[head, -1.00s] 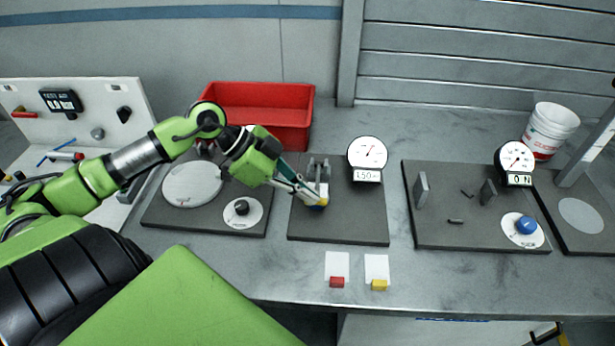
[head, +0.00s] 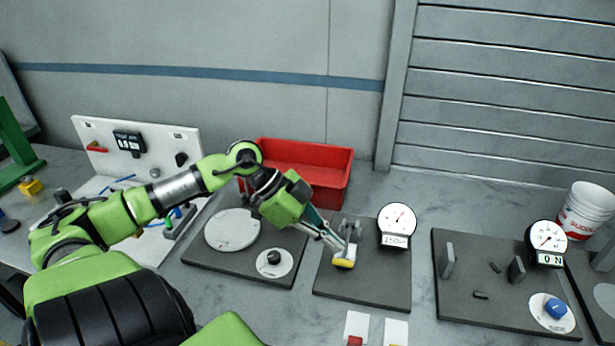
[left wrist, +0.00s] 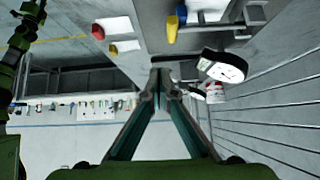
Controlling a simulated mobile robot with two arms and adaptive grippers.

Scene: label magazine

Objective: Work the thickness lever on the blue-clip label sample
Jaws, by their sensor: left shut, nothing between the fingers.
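The thickness gauge has a round dial (head: 397,219) and a readout that seems to show 150. It stands on the middle dark plate (head: 375,290). A yellow lever end (head: 343,263) shows at the front of its fixture, and also in the left wrist view (left wrist: 172,29). Beside it in that view are the blue clip (left wrist: 182,13) and white label (left wrist: 206,11). My left gripper (head: 346,240) is shut and empty, reaching down over the fixture close to the lever; I cannot tell whether they touch. The blue clip is hidden in the head view. My right gripper is out of view.
Two more white labels lie at the front edge, one with a red clip (head: 355,341). Left is a plate with a white disc (head: 232,231) and black knob (head: 274,258). Right is a plate with a blue knob (head: 556,308). A red bin (head: 322,192) stands behind.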

